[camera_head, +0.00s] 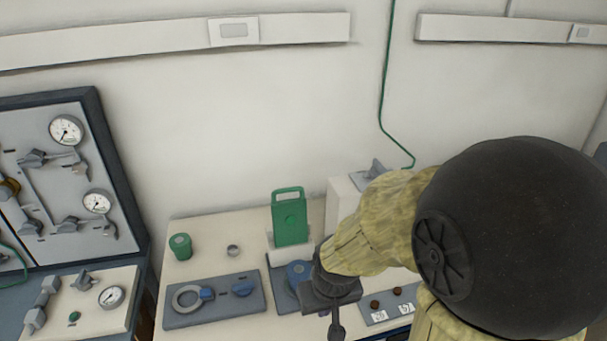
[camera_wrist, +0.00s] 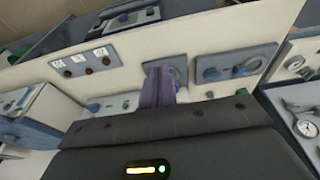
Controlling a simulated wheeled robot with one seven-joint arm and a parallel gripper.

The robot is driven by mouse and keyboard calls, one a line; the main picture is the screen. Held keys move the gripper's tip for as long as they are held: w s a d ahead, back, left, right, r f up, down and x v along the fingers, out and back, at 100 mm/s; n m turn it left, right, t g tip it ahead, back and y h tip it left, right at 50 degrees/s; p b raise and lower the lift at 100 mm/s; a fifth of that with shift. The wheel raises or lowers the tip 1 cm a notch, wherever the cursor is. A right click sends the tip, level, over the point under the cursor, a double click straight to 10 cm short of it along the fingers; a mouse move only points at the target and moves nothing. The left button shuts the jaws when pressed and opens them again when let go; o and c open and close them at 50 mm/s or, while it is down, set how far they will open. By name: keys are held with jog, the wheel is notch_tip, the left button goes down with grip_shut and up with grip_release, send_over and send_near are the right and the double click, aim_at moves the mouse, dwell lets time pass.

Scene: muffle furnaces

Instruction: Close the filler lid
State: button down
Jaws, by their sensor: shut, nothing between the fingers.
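I cannot tell for certain which part is the filler lid. A blue round part (camera_head: 298,272) sits on the middle grey plate (camera_head: 283,292), below a green handled piece (camera_head: 290,218). My gripper's body partly hides that plate. My gripper (camera_head: 337,328) points down at the bench front, just right of the blue part, shut and empty. In the wrist view my shut fingers (camera_wrist: 158,88) stand in front of a grey-blue plate and hide most of it. Whether they touch it I cannot tell.
A grey plate with a ring and blue fittings (camera_head: 213,299) lies to the left. A green-capped cylinder (camera_head: 181,246) and a small metal ring (camera_head: 233,251) stand behind it. A panel with brown knobs (camera_head: 388,304) lies to the right. A gauge board (camera_head: 70,180) stands at far left.

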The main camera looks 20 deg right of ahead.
jog(key=shift+w+d, duration=0.15)
jog(key=shift+w, duration=0.1)
jog(key=shift+s, duration=0.1)
jog(key=w+r+t+p, duration=0.1)
jog(key=w+r+p, duration=0.35)
jog(key=w, duration=0.85)
jog(key=w+r+p, duration=0.3)
jog(key=w+r, duration=0.2)
jog(key=w, duration=0.8)
jog(key=w+r+t+p, duration=0.1)
jog(key=w+r+p, duration=0.3)
jog(key=w, duration=1)
jog(key=p+x, duration=0.5)
jog(key=x, duration=0.5)
jog(key=s, duration=0.1)
jog(key=s+p, duration=0.1)
jog(key=s, duration=0.2)
jog(key=shift+s+d+f+p, duration=0.1)
jog(key=shift+s+d+p, duration=0.1)
jog(key=shift+d+p, duration=0.15)
